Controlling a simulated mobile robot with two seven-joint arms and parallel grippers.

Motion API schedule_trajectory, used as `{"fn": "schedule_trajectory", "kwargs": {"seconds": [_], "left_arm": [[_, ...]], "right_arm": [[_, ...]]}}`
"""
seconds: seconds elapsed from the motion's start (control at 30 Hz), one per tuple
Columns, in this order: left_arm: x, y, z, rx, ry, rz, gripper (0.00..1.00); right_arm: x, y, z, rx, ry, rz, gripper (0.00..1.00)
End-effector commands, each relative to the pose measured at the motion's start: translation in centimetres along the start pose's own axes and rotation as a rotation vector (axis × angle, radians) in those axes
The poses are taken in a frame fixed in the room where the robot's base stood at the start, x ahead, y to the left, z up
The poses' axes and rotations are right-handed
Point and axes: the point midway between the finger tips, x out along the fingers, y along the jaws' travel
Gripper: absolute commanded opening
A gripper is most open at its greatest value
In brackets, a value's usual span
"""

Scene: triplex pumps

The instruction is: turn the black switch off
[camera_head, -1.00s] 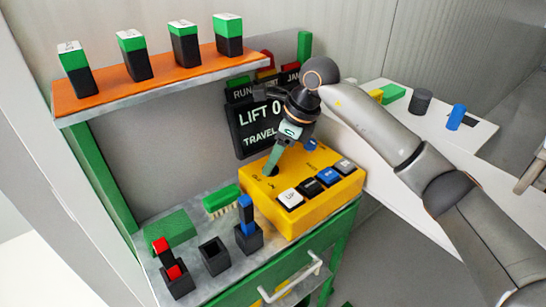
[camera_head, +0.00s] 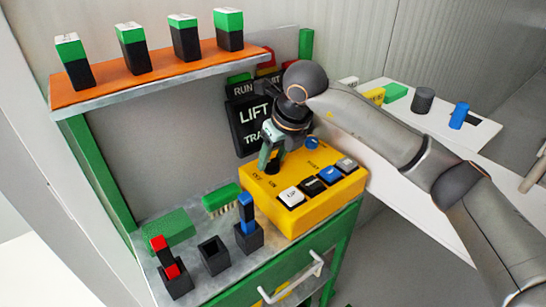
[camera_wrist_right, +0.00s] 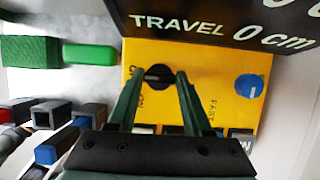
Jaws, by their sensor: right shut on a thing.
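The black switch (camera_wrist_right: 157,76) is a dark round knob on top of the yellow control box (camera_head: 318,211). In the head view the switch (camera_head: 273,167) is partly hidden by my right gripper. My right gripper (camera_head: 268,160) points down at the back left of the box, its fingers closed on the switch. In the right wrist view the fingers (camera_wrist_right: 160,80) stand on either side of the knob. OFF and ON labels sit beside it, partly hidden by a finger. I cannot tell the knob's setting. My left gripper is not in view.
A blue knob (camera_wrist_right: 249,86) and a row of push buttons (camera_head: 330,174) are on the same box. The LIFT/TRAVEL display (camera_head: 250,122) stands close behind. A green brush (camera_head: 221,200) and black holders (camera_head: 214,255) are to the left. An orange shelf (camera_head: 160,79) hangs above.

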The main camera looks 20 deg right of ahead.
Motion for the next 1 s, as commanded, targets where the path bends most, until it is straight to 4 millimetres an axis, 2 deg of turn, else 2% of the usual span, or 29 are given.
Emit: {"fn": "schedule_trajectory", "kwargs": {"seconds": [0.47, 0.5, 0.6, 0.87, 1.0], "left_arm": [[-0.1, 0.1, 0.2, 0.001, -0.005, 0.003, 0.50], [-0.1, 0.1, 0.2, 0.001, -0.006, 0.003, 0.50], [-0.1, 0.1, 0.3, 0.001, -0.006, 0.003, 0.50], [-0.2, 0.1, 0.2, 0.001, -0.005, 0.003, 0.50], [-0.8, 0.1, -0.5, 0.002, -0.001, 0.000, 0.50]], "right_arm": [[0.0, 0.0, -0.1, 0.014, 0.003, -0.006, 0.00], [0.0, 0.0, -0.1, 0.014, 0.003, -0.006, 0.54], [0.0, 0.0, 0.0, 0.013, 0.003, -0.006, 0.62], [-0.2, 0.0, 0.0, 0.012, 0.001, -0.005, 0.62], [-1.9, 0.0, 0.2, 0.012, -0.001, -0.006, 0.62]]}}
